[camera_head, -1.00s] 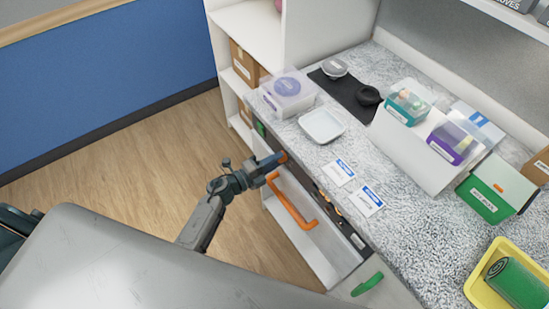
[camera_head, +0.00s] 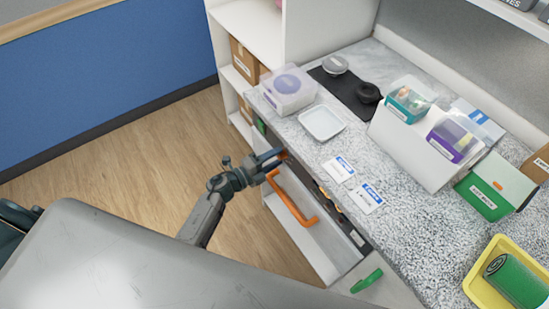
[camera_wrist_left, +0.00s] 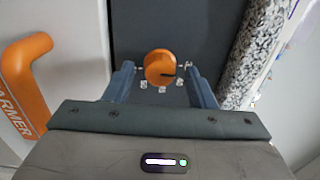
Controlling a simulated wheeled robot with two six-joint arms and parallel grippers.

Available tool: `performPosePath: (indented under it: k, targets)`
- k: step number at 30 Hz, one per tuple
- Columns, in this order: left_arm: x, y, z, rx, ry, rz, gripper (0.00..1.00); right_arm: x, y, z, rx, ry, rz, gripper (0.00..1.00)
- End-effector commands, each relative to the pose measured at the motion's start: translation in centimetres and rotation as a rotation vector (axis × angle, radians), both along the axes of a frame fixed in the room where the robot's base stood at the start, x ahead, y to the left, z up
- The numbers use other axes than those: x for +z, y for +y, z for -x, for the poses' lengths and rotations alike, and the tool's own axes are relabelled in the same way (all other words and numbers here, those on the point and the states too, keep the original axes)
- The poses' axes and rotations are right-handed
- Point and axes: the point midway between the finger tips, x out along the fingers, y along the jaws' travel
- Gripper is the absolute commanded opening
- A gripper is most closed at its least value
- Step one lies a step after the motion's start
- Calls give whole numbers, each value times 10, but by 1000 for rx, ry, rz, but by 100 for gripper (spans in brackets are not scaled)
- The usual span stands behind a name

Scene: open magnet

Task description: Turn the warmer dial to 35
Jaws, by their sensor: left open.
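The orange warmer dial (camera_wrist_left: 160,68) is on a dark grey panel (camera_wrist_left: 185,28) in the left wrist view, with a dark mark on its right half and small light labels below it. My left gripper (camera_head: 275,157) is open, its fingers to the left and right of the dial in the wrist view. I cannot tell whether they touch it. In the head view only a bit of the dial (camera_head: 283,154) shows at the fingertips. My right gripper is not in view.
An orange handle (camera_head: 292,203), lettered "ARMER" in the wrist view, sits beside the dial below the speckled counter (camera_head: 390,190). A green handle (camera_head: 367,281) is nearer. The counter holds a white tray (camera_head: 322,123), cards and boxes. Wood floor at left is clear.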

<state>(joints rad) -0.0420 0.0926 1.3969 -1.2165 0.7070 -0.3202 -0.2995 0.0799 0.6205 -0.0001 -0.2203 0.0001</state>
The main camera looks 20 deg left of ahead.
Motion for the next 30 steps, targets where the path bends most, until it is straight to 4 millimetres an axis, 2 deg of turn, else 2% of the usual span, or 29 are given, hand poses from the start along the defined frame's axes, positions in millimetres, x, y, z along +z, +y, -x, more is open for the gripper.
performPosePath:
  k: [5, 16, 21, 30]
  targets:
    - [-4, 14, 18, 0, 2, -3, 50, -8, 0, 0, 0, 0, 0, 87]
    - [-4, 57, 73, -1, 2, -2, 50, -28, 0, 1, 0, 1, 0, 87]
    - [-2, 65, 83, 0, 1, 0, 50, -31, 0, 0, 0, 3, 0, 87]
    - [-1, 66, 84, 0, 1, 0, 50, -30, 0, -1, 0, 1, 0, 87]
